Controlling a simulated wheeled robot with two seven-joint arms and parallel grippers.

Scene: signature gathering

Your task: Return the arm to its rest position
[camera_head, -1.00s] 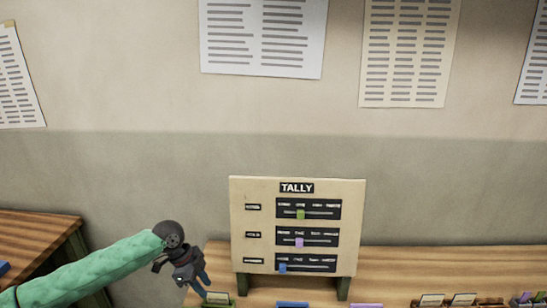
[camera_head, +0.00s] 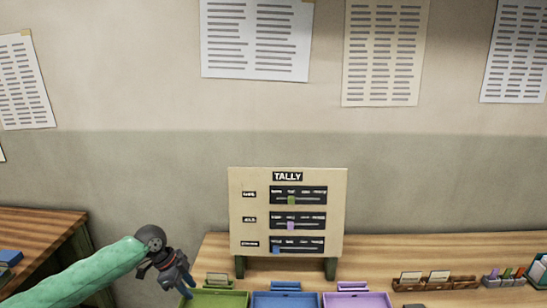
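My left arm in its green sleeve comes in from the lower left, and its dark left gripper (camera_head: 187,288) hangs at the left end of the table, close to the green tray (camera_head: 222,299). The fingers are small and dark, so I cannot tell whether they are open or shut. No held object can be made out. My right gripper is not in view.
A TALLY board (camera_head: 236,212) with three sliders stands on the wooden table (camera_head: 400,257). A blue tray (camera_head: 287,300) and a purple tray (camera_head: 358,300) lie in front. Card holders (camera_head: 437,282) are at right. Another table (camera_head: 35,228) is at left.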

